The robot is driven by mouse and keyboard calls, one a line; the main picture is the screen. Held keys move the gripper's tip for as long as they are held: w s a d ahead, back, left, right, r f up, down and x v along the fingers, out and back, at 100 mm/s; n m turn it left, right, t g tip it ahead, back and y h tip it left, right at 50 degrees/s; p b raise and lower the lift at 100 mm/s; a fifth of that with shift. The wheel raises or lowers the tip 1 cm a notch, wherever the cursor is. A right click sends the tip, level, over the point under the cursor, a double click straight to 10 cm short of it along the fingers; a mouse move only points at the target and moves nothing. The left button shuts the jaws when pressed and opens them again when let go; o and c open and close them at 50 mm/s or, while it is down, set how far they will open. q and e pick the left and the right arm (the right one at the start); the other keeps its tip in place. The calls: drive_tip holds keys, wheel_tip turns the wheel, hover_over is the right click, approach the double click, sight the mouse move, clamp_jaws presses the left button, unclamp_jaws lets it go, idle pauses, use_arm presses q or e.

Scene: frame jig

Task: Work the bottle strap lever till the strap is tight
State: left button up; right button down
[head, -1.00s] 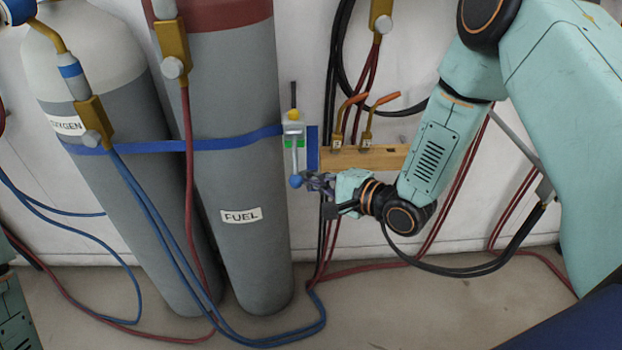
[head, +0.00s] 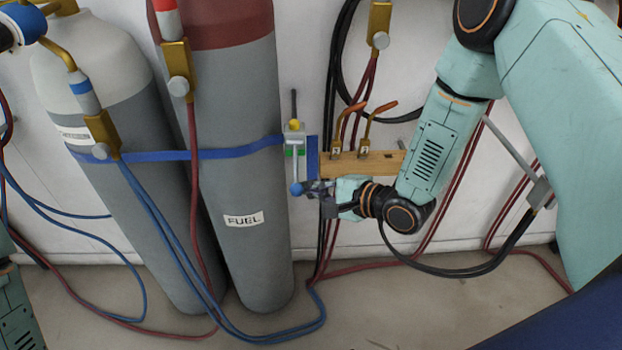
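The blue strap (head: 235,151) runs across the oxygen bottle (head: 120,200) and the fuel bottle (head: 245,90) to a pale tensioner (head: 294,138) at the fuel bottle's right side. The tensioner has a yellow part on top and a green mark. Its grey lever (head: 295,168) hangs down and ends in a blue ball knob (head: 296,189). My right gripper (head: 312,188) is at the knob from the right. Its dark fingers are too small to show whether they grip the knob. My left gripper is out of view.
A wooden rail (head: 365,164) with two orange-tipped torches (head: 375,118) is just above my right wrist. Red and black hoses hang behind the wrist. Blue hoses (head: 170,240) loop in front of the bottles to the floor. The floor at lower right (head: 430,310) is mostly clear.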

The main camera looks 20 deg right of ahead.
drive_tip(key=s+r+m+g+p, duration=0.1)
drive_tip(key=p, duration=0.3)
drive_tip(key=s+r+m+g+p, duration=0.1)
drive_tip(key=s+r+g+p, duration=0.1)
drive_tip(key=p, duration=0.2)
drive_tip(key=shift+a+r, duration=0.15)
drive_tip(key=shift+a, duration=0.25)
drive_tip(key=shift+s+a+r+p, duration=0.1)
drive_tip(key=shift+s+r+p, duration=0.15)
drive_tip(key=shift+r+p, duration=0.55)
drive_tip(key=shift+s+a+r+p, duration=0.1)
drive_tip(key=shift+s+r+p, duration=0.15)
drive_tip(key=shift+r+p, duration=0.5)
drive_tip(key=shift+f, duration=0.2)
